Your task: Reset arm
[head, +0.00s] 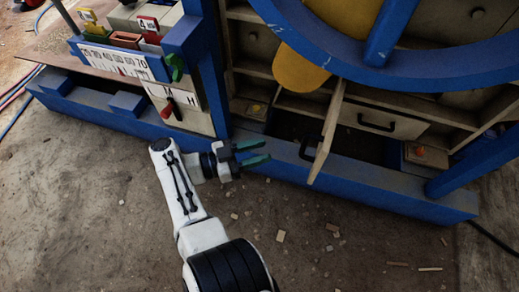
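My gripper (254,153) is at the end of my white and black arm, near the middle of the head view. Its two dark green fingers are spread apart and point right. Nothing shows between them. It hangs in front of the blue base beam of the jaw crusher (345,180). A wooden door (327,135) with a black handle stands swung open to the right of my gripper, apart from it.
A drawer front with a black handle (377,122) sits behind the open door. A control panel (182,108) with a red-knobbed lever (168,109) is at upper left. Wood chips (281,236) lie on the floor. A dark cable (491,237) runs at right.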

